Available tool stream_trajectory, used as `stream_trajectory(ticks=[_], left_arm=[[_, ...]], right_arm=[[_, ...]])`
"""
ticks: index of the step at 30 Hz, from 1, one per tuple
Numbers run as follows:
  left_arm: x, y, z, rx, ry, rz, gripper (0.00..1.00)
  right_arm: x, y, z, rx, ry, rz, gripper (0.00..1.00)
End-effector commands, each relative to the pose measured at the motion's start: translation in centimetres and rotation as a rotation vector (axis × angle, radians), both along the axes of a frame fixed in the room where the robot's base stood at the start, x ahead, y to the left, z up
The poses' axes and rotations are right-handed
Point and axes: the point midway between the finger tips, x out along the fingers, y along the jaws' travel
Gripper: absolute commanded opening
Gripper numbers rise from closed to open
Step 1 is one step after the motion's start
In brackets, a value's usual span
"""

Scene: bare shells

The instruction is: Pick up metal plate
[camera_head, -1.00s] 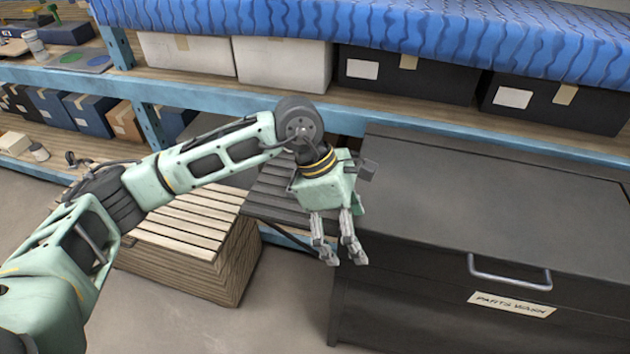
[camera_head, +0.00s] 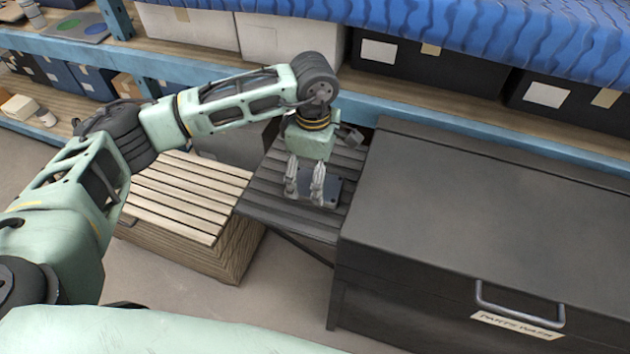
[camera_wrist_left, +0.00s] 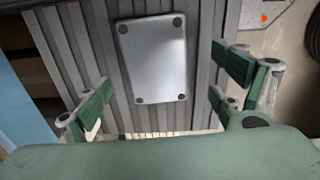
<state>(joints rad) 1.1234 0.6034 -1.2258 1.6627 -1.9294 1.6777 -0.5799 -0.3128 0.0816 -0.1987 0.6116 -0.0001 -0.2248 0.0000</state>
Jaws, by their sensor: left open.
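The metal plate (camera_wrist_left: 153,60) is a flat grey rectangle with a dark round spot at each corner. It lies on a dark slatted shelf (camera_head: 262,197) beside the parts wash cabinet. In the head view the plate (camera_head: 334,188) is partly hidden behind my left gripper (camera_head: 304,200). In the left wrist view my left gripper (camera_wrist_left: 160,98) is open and empty, with its green-padded fingers wide apart. The plate lies ahead of and between the fingers in that view. My right gripper is not in view.
The dark cabinet (camera_head: 470,225) with a handle and a "PARTS WASH" label stands right of the slatted shelf. A wooden slatted crate (camera_head: 185,200) stands to the left. A blue-framed rack with boxes (camera_head: 440,75) runs behind.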

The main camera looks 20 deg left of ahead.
Motion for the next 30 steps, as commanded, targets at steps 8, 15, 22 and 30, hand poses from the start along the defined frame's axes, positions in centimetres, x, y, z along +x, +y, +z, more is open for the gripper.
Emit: stream_trajectory(ticks=[8, 15, 22, 30], left_arm=[[0.2, -0.1, -3.1, -0.001, 0.002, 0.000, 0.88], [0.3, -0.1, -3.3, -0.001, 0.000, -0.001, 0.87], [0.3, -0.1, -3.3, -0.001, 0.000, 0.000, 0.67], [0.3, -0.1, -3.3, -0.001, 0.000, 0.000, 0.43]], right_arm=[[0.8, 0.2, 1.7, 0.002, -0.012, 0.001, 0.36], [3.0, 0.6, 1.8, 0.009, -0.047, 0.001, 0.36], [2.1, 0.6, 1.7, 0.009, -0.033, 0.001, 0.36], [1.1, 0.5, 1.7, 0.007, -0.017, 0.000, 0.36]])
